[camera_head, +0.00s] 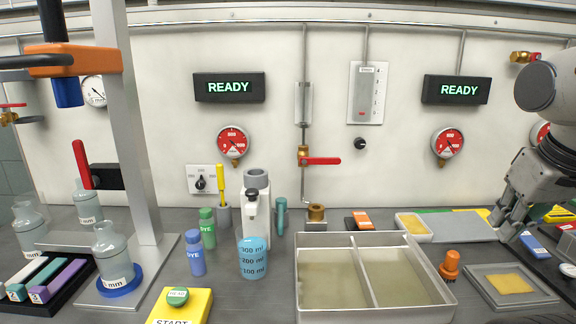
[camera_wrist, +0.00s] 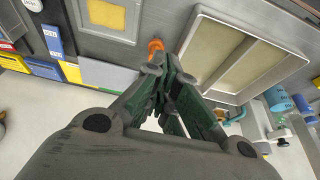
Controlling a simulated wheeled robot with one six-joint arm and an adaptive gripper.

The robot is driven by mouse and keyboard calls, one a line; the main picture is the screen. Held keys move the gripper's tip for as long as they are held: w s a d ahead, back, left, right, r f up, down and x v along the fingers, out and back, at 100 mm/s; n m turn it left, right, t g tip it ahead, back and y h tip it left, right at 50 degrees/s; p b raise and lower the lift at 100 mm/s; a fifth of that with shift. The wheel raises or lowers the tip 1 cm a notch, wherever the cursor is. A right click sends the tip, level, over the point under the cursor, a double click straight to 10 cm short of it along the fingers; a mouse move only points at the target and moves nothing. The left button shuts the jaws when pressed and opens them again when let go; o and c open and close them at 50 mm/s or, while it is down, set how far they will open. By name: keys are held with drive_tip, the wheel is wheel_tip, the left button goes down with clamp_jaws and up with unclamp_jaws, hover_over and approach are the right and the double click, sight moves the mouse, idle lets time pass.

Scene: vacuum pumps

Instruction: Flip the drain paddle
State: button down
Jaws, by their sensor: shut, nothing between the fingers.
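An upright teal paddle-shaped handle (camera_head: 281,216) stands on the bench beside the white pump body (camera_head: 252,225); a teal part (camera_wrist: 236,115) also shows in the wrist view near the tray. No drain label is readable, so I cannot tell for sure that this is the drain paddle. A red lever (camera_head: 320,161) lies horizontal on a brass valve on the wall. My gripper (camera_head: 508,232) is at the right, well away from the teal handle. In the wrist view my gripper (camera_wrist: 165,62) has its fingers together and empty.
A two-part metal tray (camera_head: 455,304) fills the front middle. A blue beaker (camera_head: 253,258) and dye bottles (camera_head: 194,253) stand left of the tray.

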drive_tip(key=w+a+m+g, duration=0.1)
drive_tip(key=w+a+m, duration=0.3)
drive_tip(key=w, duration=0.5)
drive_tip(key=w+a+m+g, duration=0.2)
drive_tip(key=w+a+m, duration=0.3)
drive_tip(key=w+m, duration=0.3)
drive_tip(key=w+a+m+g, duration=0.2)
drive_tip(key=w+a+m, duration=0.3)
drive_tip(key=w, duration=0.7)
drive_tip(key=shift+f+m, duration=0.4)
drive_tip(key=shift+m, duration=0.1)
drive_tip(key=shift+a, duration=0.1)
